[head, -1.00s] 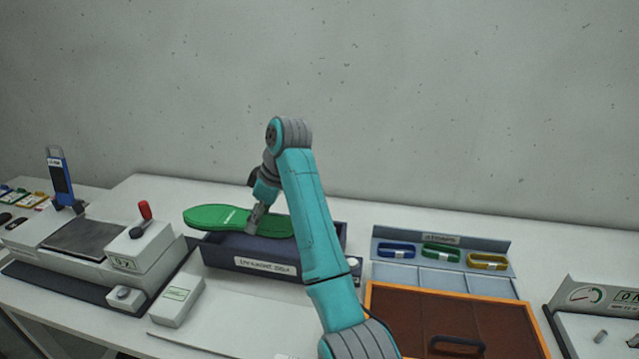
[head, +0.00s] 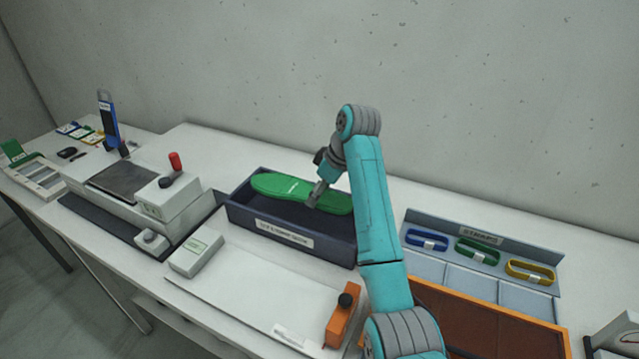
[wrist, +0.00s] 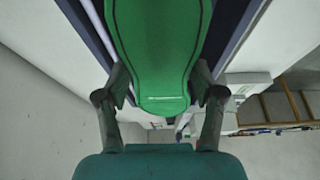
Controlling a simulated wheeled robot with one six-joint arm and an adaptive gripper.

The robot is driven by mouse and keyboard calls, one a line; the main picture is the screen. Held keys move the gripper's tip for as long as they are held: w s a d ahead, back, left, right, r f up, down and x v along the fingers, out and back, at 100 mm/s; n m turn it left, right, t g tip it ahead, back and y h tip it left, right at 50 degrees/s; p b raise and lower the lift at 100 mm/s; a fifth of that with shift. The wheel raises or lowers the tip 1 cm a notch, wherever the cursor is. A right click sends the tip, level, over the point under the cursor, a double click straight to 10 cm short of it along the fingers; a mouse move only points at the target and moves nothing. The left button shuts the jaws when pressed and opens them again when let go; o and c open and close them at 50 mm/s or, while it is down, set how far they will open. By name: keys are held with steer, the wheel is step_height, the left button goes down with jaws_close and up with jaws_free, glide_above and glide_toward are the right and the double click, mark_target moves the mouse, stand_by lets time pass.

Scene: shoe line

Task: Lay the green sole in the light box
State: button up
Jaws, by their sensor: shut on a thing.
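The green sole (head: 283,187) is a long flat shoe sole with small pale print. It lies level over the dark blue open box (head: 290,240), within its rim in the head view; I cannot tell whether it touches the floor of the box. The box has a front label too blurred to read. My gripper (head: 316,196) is shut on the sole near its right end. In the wrist view the fingers flank the rounded end of the sole (wrist: 162,60), with dark box walls on both sides. My arm hides the right end of the box.
A press with a red-knobbed lever (head: 174,162) stands left of the box. A white panel (head: 250,290) and an orange block with a black knob (head: 343,318) are in front. A strap tray (head: 485,240) and an orange-framed brown panel (head: 480,330) are at right.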

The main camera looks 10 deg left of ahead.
steer(key=shift+a+f, duration=0.1)
steer(key=shift+f, duration=3.45)
steer(key=o, duration=1.4)
steer(key=shift+v, duration=3.75)
